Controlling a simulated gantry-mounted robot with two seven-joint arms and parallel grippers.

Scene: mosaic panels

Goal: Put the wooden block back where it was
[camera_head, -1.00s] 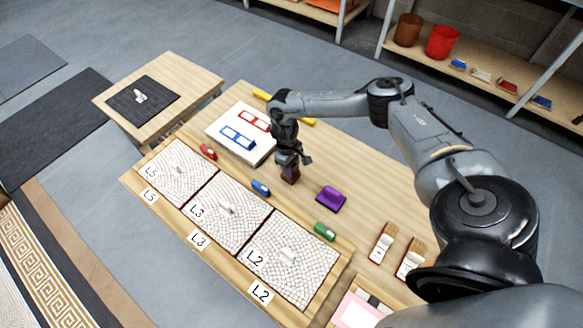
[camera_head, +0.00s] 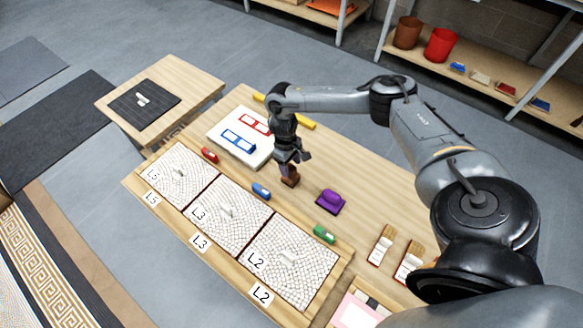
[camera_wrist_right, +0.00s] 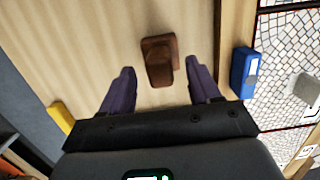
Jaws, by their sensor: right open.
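The wooden block (camera_head: 289,178) is dark brown and stands on the wooden table, below my right gripper. In the right wrist view the block (camera_wrist_right: 158,62) lies ahead of and between the two fingertips, with a visible gap on each side. My right gripper (camera_head: 291,160) is open and empty just above it; its two dark purple fingers also show in the right wrist view (camera_wrist_right: 163,78). My left gripper is not in view.
A blue tool (camera_head: 261,191), a red one (camera_head: 209,155) and a green one (camera_head: 324,234) lie along the mosaic panels. A purple float (camera_head: 330,200) sits right of the block. A white board (camera_head: 222,147) with red and blue frames lies behind. Bare table lies around the block.

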